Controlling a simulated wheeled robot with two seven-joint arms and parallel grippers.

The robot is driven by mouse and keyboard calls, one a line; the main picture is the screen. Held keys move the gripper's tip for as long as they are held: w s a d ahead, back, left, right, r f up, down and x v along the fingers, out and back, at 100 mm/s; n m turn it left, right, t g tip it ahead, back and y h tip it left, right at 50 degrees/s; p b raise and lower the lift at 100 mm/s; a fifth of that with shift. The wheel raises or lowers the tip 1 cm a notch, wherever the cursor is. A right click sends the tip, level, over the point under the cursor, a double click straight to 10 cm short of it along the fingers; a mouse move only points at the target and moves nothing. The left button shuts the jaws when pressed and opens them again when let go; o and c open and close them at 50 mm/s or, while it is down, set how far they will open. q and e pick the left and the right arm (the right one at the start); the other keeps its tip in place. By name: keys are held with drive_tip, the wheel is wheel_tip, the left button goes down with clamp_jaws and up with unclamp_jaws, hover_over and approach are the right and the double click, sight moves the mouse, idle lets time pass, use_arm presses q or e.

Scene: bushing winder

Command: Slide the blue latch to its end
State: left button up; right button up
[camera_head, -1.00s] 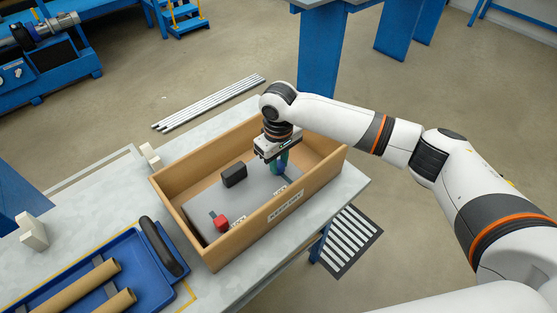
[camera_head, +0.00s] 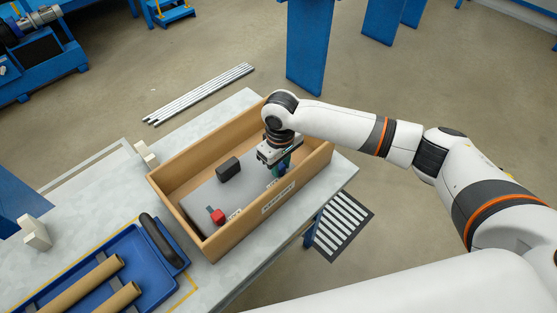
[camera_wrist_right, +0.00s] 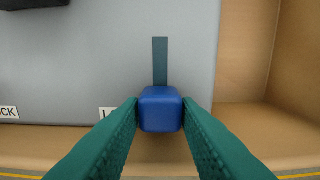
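The blue latch (camera_wrist_right: 160,109) is a small block on a grey panel (camera_wrist_right: 100,60) inside a wooden box. In the right wrist view a dark straight slot (camera_wrist_right: 160,62) runs up from it, and the latch sits at the slot's lower visible end, near the panel's edge. My right gripper (camera_wrist_right: 160,117) has its green fingers on both sides of the latch, seemingly touching it. In the head view my right gripper (camera_head: 279,168) reaches down into the box and mostly hides the latch. My left gripper is not in view.
The wooden box (camera_head: 208,249) has raised walls close to the gripper. A blue tray (camera_head: 172,278) with cardboard tubes stands at lower left on the table.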

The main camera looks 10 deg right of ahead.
sight(281, 166)
drive_tip(key=o, duration=0.3)
drive_tip(key=shift+d, duration=0.1)
drive_tip(key=shift+r, duration=0.15)
drive_tip(key=shift+r, duration=0.4)
wheel_tip(281, 166, up, 11)
drive_tip(key=shift+b, duration=0.4)
